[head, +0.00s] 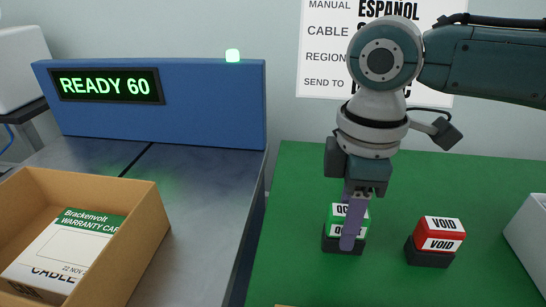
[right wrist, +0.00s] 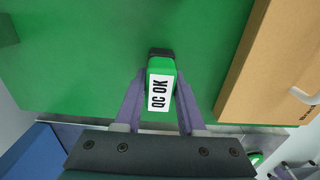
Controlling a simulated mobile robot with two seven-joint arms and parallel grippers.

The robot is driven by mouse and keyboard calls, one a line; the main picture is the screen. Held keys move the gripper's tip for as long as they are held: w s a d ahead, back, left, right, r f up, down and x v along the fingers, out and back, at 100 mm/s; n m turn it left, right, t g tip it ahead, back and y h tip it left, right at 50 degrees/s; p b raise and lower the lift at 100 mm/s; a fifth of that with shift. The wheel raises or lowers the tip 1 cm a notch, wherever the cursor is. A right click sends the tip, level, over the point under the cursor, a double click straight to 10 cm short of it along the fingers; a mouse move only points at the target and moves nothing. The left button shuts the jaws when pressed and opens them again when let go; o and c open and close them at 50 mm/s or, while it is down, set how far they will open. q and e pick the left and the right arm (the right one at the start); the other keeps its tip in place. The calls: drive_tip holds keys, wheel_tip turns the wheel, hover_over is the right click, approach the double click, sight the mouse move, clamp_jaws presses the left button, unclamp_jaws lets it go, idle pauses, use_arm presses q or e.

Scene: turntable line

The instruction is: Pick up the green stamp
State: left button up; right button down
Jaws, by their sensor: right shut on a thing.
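The green stamp (head: 333,222) stands upright in its dark base on the green mat, with a white "QC OK" label. It also shows in the right wrist view (right wrist: 160,92), between the purple fingers. My right gripper (head: 349,240) reaches down from above and is shut on the green stamp, one finger on each side. In the head view a finger covers part of the stamp and its label. The red "VOID" stamp (head: 441,233) stands in its own dark base to the right, apart from the gripper. My left gripper is out of view.
A cardboard box (head: 136,232) with a "Brackenvolt warranty card" pack (head: 62,262) stands at the left on a grey metal surface (head: 205,190). A blue panel (head: 205,100) reads "READY 60". The green mat (head: 300,180) is clear behind the stamps. A white object (head: 530,235) stands at the right edge.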

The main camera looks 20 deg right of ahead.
wheel_tip(320, 180, up, 20)
drive_tip(key=p, duration=0.5)
drive_tip(key=shift+f, duration=0.1)
